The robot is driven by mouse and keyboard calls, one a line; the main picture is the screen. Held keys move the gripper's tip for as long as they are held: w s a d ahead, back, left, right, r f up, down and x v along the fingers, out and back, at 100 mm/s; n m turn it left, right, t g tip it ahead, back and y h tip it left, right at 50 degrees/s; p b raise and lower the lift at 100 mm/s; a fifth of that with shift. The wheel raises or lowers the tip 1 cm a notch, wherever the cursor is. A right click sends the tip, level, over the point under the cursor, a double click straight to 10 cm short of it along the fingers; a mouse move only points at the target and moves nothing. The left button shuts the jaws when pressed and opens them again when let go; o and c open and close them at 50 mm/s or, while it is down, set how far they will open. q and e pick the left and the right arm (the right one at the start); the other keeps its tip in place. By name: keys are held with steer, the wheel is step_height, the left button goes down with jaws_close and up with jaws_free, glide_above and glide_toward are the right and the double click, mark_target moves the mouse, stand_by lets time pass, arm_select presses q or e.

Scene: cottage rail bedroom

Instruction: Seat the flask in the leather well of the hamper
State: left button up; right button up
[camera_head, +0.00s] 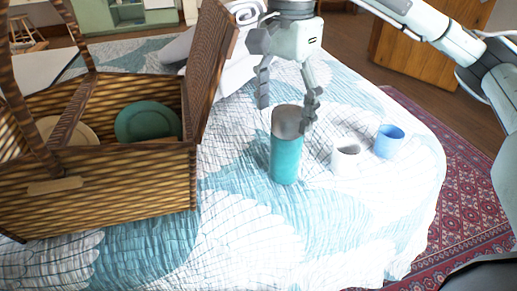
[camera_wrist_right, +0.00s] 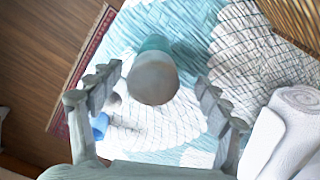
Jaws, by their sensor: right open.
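The teal flask (camera_head: 286,158) with a grey lid stands upright on the bed, right of the hamper. The wicker hamper (camera_head: 120,188) stands at the left with its lid (camera_head: 212,65) raised; a leather well inside it cannot be made out. My right gripper (camera_head: 288,108) is open at the flask's top, its fingers pointing down and one finger close to the lid's right side. In the right wrist view the flask (camera_wrist_right: 155,75) shows between the spread fingers, with gaps on both sides. My left gripper is not in view.
A white mug (camera_head: 345,158) and a blue mug (camera_head: 388,141) stand right of the flask. A green plate (camera_head: 148,121) and a cream plate (camera_head: 70,130) are in the hamper. A rolled white towel (camera_wrist_right: 290,125) lies near the gripper. The front of the bed is clear.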

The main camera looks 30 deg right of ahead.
mark_target(286, 141)
steer(key=f, duration=0.4)
steer(key=d+f, duration=0.1)
steer(key=f, duration=0.1)
steer(key=shift+s+f, duration=0.25)
steer(key=shift+s, duration=0.05)
steer(key=shift+f, duration=0.6)
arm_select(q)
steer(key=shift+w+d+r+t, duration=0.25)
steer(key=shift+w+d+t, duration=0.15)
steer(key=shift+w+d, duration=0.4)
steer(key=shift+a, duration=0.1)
arm_select(e)
steer(key=shift+c, duration=0.5)
steer(key=shift+w+r, duration=0.1)
steer(key=c, duration=1.5)
steer(key=shift+c, duration=0.2)
